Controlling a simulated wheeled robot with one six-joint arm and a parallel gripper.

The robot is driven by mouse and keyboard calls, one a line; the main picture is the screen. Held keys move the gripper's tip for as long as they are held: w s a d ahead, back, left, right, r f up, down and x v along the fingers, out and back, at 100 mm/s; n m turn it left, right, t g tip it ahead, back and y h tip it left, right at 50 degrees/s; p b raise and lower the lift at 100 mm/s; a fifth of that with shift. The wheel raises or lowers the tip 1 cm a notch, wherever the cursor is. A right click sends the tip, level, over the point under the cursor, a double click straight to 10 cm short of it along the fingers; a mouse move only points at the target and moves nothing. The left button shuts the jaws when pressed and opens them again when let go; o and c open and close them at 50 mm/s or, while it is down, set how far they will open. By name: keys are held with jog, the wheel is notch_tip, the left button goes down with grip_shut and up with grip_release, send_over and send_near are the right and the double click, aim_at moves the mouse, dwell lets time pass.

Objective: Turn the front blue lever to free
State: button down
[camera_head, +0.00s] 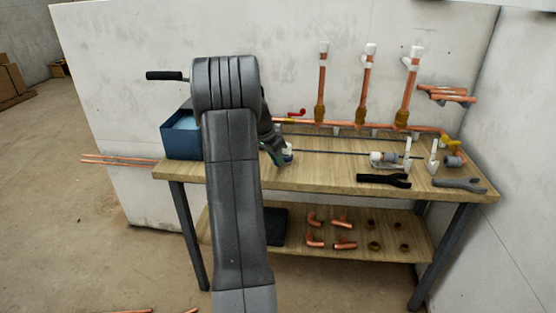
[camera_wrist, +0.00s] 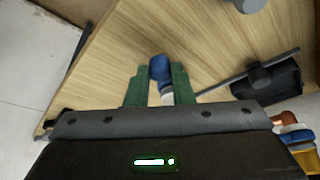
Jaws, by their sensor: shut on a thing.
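The blue lever (camera_wrist: 159,68) shows in the wrist view as a short blue piece with a white part below it. It sits between the two green fingers of my gripper (camera_wrist: 160,84), which are shut on it. In the head view my gripper (camera_head: 279,157) is low over the left-middle of the workbench. My own arm covers much of that area, so the lever's mounting and its exact angle are hidden.
The wooden workbench (camera_head: 330,176) carries a blue box (camera_head: 180,138) at left and black pliers (camera_head: 384,180) at right. A red lever (camera_head: 296,113) and upright copper pipes (camera_head: 321,85) stand behind. Copper fittings (camera_head: 344,244) lie on the lower shelf.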

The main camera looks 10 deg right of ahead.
jog(key=shift+w+a+m, duration=0.2)
jog(key=shift+w+m, duration=0.05)
jog(key=shift+m, duration=0.25)
dwell(0.3)
jog(key=c, duration=1.3)
grip_release()
jog(key=shift+o, duration=0.2)
jog(key=v, duration=1.4)
jog(key=shift+w+a, duration=0.2)
jog(key=shift+f, duration=0.15)
jog(key=x, duration=1.3)
jog(key=shift+s+d+f, duration=0.15)
jog(key=shift+d+f, duration=0.15)
jog(key=shift+d, duration=0.05)
